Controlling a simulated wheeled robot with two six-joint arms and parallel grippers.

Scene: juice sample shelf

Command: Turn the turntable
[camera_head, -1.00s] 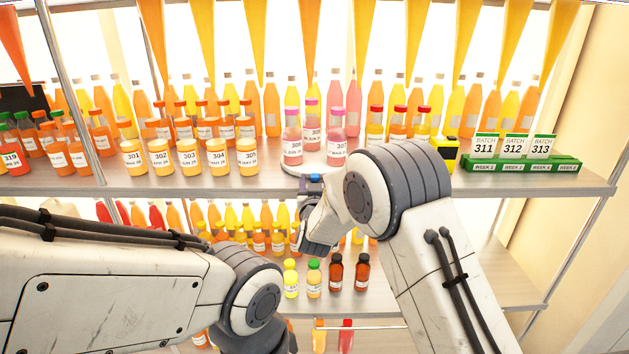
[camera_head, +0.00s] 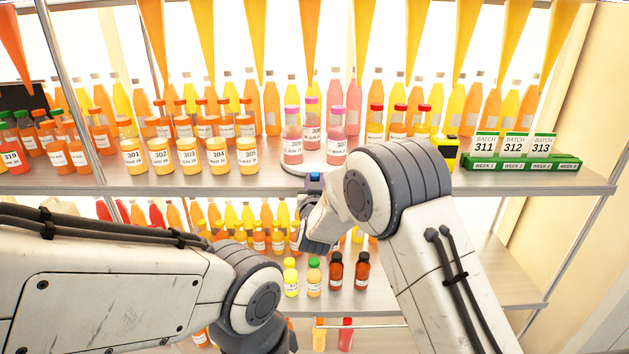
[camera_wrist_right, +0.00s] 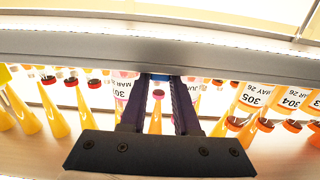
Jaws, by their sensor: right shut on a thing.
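The turntable (camera_head: 295,168) is a low pale disc on the upper shelf, at its front edge. Three pink-capped bottles of pink juice (camera_head: 292,148) stand upright on it. My right gripper (camera_head: 316,183) is at the shelf's front edge, just below and in front of the disc. It is shut on a small blue piece (camera_head: 316,177) at the turntable's front. In the right wrist view my gripper's dark fingers (camera_wrist_right: 160,92) reach to this blue piece (camera_wrist_right: 160,76). The exact contact is partly hidden. My left gripper is outside the views; only its arm shows.
Orange-capped jars (camera_head: 189,153) stand left of the turntable, red-capped bottles (camera_head: 399,122) to its right. A yellow device (camera_head: 446,152) and green batch cards (camera_head: 513,148) are farther right. Small bottles (camera_head: 313,280) stand on the lower shelf beneath my right wrist.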

